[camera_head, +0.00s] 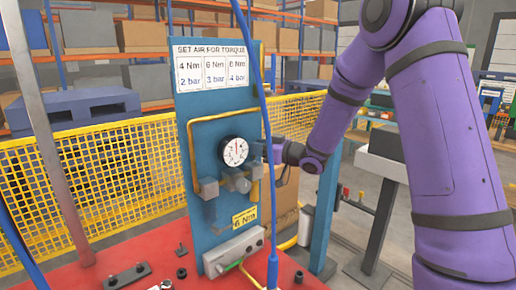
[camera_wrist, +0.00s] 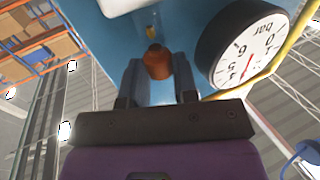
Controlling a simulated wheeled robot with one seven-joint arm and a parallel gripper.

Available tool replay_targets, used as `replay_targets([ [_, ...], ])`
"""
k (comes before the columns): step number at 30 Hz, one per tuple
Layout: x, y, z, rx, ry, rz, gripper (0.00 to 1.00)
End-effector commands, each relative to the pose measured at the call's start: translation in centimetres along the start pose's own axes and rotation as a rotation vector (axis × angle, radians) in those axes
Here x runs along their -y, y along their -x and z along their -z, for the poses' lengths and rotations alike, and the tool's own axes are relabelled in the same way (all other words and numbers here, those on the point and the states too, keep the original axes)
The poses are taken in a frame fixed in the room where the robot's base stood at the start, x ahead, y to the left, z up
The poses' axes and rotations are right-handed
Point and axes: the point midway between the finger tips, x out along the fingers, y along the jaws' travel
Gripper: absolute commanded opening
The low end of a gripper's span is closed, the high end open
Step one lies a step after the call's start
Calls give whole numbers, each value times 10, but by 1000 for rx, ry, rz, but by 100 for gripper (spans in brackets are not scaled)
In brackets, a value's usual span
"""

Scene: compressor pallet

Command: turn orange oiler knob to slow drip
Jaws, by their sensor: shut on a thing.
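The orange oiler knob (camera_wrist: 157,62) stands out from the blue panel in the wrist view, between the two fingers of my gripper (camera_wrist: 158,80). My gripper is shut on the knob. In the head view my gripper (camera_head: 262,150) reaches the panel from the right, just beside the pressure gauge; the knob cannot be made out there. How far the knob is turned does not show, and no drip can be seen.
The white pressure gauge (camera_head: 235,151) is close beside my gripper and also shows in the wrist view (camera_wrist: 252,50). A blue hose (camera_head: 265,100) hangs in front of the blue panel (camera_head: 210,125). Below are grey fittings (camera_head: 236,180), a yellow "6 Nm" label (camera_head: 244,217) and the red pallet (camera_head: 145,262).

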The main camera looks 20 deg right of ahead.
Motion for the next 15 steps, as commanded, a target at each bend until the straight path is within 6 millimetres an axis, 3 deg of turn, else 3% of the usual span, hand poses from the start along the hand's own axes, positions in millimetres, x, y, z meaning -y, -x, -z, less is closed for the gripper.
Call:
replay_targets([
  [15,-7,-1,-1,0,-1,345,4],
])
